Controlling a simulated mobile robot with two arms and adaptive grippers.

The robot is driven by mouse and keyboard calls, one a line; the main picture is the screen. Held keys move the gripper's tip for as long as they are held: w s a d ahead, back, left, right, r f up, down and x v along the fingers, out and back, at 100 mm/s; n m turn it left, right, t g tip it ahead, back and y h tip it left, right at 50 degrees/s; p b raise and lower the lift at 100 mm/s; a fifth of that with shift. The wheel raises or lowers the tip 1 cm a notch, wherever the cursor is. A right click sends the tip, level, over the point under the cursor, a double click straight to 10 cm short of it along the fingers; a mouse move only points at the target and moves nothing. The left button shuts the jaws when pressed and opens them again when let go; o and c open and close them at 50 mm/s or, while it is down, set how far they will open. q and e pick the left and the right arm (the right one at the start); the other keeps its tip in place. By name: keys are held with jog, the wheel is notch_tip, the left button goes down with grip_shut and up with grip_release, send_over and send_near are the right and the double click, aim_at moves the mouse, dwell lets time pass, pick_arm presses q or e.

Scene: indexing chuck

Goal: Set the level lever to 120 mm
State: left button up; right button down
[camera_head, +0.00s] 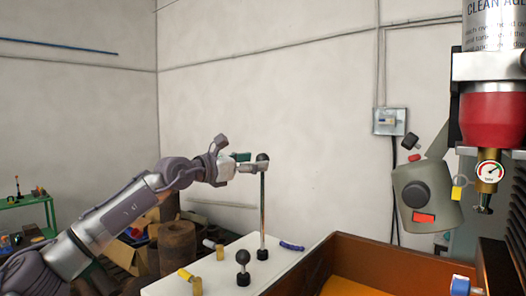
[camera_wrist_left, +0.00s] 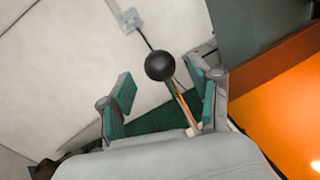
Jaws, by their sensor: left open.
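A tall upright lever (camera_head: 263,205) with a black ball knob stands on the white table top. A shorter lever (camera_head: 243,262) with a black knob stands in front of it. No scale or mm marking is readable, so I cannot tell the setting. In the left wrist view the gripper (camera_wrist_left: 163,97) is open. Contact is unclear. My right gripper is out of view.
Small yellow pieces and a blue handle (camera_head: 291,246) lie on the white table top (camera_head: 222,281). A brown-walled orange tray (camera_head: 335,262) is at the right. A red and brass unit with a gauge (camera_head: 490,171) and a grey box (camera_head: 425,195) hang at far right.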

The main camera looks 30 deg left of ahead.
pick_arm(q)
jog(key=shift+p+x, duration=0.65)
jog(key=shift+x, duration=1.1)
grip_shut()
